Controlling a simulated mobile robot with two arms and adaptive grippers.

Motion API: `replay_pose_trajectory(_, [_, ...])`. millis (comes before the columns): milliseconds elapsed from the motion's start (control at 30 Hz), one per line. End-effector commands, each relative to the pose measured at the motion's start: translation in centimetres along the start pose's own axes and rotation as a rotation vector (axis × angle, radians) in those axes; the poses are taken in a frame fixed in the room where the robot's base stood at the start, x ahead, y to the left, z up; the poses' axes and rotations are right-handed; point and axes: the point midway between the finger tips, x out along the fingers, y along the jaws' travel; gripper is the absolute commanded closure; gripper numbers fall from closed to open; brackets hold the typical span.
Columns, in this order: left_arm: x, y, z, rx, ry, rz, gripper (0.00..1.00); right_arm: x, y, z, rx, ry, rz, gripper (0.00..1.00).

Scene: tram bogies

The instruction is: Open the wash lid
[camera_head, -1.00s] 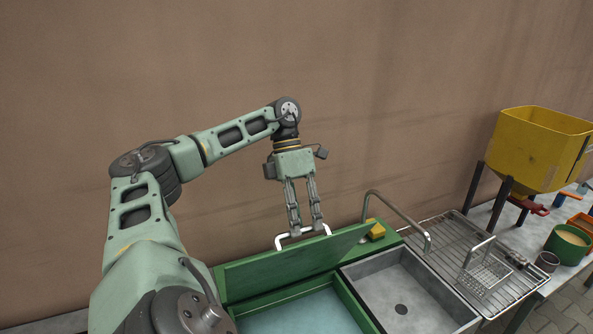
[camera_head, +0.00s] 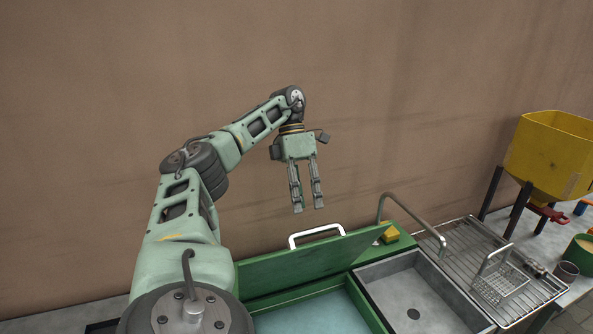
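The green wash lid (camera_head: 312,262) stands raised and tilted at the back of the green wash basin (camera_head: 372,314), with bluish water (camera_head: 315,315) showing below it. The lid's white bar handle (camera_head: 316,236) is along its upper edge. My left gripper (camera_head: 308,209) points down just above the handle, apart from it. Its fingers are spread and nothing is between them. My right gripper is out of view.
A grey sink (camera_head: 400,293) with a curved tap (camera_head: 412,208) is right of the basin. A yellow sponge (camera_head: 390,235) lies behind it. A wire rack (camera_head: 465,258) holds a mesh basket (camera_head: 500,280). A yellow hopper (camera_head: 550,155) stands farther right. Free air surrounds my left gripper.

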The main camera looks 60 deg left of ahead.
Motion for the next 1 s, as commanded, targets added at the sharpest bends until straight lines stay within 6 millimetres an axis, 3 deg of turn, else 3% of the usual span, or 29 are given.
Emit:
replay_pose_trajectory(700, [-1.6,3.6,0.2,-0.001,0.001,-0.007,0.68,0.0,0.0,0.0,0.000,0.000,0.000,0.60])
replay_pose_trajectory(1000, [-2.1,4.1,0.0,0.000,-0.001,0.000,0.68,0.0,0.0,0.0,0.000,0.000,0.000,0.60])
